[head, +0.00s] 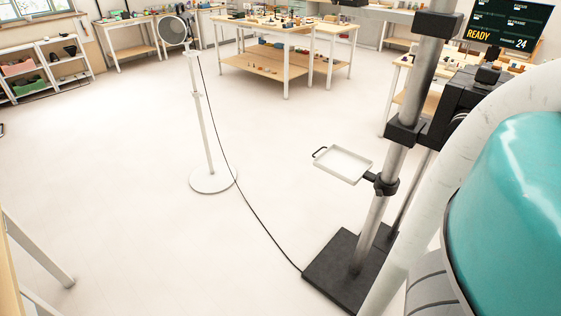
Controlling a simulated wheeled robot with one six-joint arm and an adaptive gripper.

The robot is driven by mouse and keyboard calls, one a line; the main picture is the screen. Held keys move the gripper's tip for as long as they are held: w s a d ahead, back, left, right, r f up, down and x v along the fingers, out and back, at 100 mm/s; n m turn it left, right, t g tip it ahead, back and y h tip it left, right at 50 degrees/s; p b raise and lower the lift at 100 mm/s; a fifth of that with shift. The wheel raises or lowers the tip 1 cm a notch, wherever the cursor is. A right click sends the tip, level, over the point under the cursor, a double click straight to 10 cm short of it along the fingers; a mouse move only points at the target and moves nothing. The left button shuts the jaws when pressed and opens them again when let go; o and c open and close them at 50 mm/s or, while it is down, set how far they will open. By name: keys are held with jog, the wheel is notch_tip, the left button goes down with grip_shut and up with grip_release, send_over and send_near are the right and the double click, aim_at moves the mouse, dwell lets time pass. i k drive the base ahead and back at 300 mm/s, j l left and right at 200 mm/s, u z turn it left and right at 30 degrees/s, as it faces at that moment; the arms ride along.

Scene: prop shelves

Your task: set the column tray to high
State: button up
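The column tray (342,164) is a small, shallow, pale tray with a black loop handle (319,152) at its left corner. It looks level and empty. A black collar (384,185) joins it to the lower part of a grey metal column (371,222), well above the floor. The column stands on a black base plate (336,270). Another black clamp (404,132) sits higher on the column. My gripper is not in view. A large teal and white part close to the camera hides the lower right.
A white floor stand with a round grey head (173,31) stands left of the column. A black cable (247,205) runs across the floor to the base plate. Worktables (267,62) and shelves (44,66) line the back. A screen (500,25) reads READY. The floor between is clear.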

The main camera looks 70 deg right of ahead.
aim_at(349, 167)
jog(key=i+j+z, duration=0.25)
jog(key=i, duration=0.2)
jog(key=i+j+z, duration=0.1)
jog(key=i+z, duration=0.15)
jog(key=i, duration=0.25)
jog(key=i+z, duration=0.25)
jog(key=z, duration=0.25)
jog(key=i+j+z, duration=0.2)
jog(key=z, duration=0.25)
jog(key=i+j+z, duration=0.2)
jog(key=z, duration=0.3)
jog(key=i+j+z, duration=0.25)
jog(key=z, duration=0.2)
jog(key=i+j+z, duration=0.1)
jog(key=j+z, duration=0.7)
jog(key=j, duration=0.2)
jog(key=j+z, duration=0.4)
jog(key=j, duration=0.1)
